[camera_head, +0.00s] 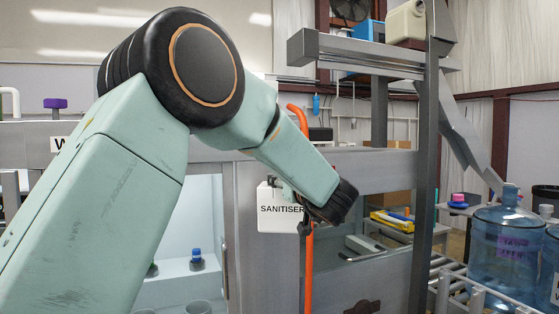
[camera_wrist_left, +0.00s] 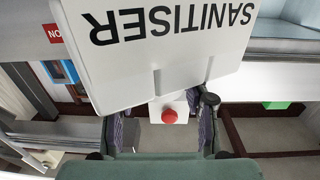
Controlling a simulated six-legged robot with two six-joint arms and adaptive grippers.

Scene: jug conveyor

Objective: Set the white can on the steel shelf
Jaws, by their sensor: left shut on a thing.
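The white can (camera_head: 278,221), lettered SANITISER, hangs at the end of my left arm in the head view, in front of the grey cabinet. In the left wrist view the can (camera_wrist_left: 150,70) fills the upper middle, its lettering upside down. My left gripper (camera_wrist_left: 165,122) is shut on its narrow upper part, by a red cap. In the head view my wrist partly hides the left gripper (camera_head: 297,198). A grey steel shelf (camera_head: 375,55) stands at upper right, higher than the can and apart from it. My right gripper is not in view.
A blue box (camera_head: 366,30) and a beige container (camera_head: 405,22) occupy parts of the steel shelf. A grey upright post (camera_head: 427,150) stands right of the can. An orange pipe (camera_head: 309,260) runs close by it. Blue water jugs (camera_head: 506,250) stand on rollers at right.

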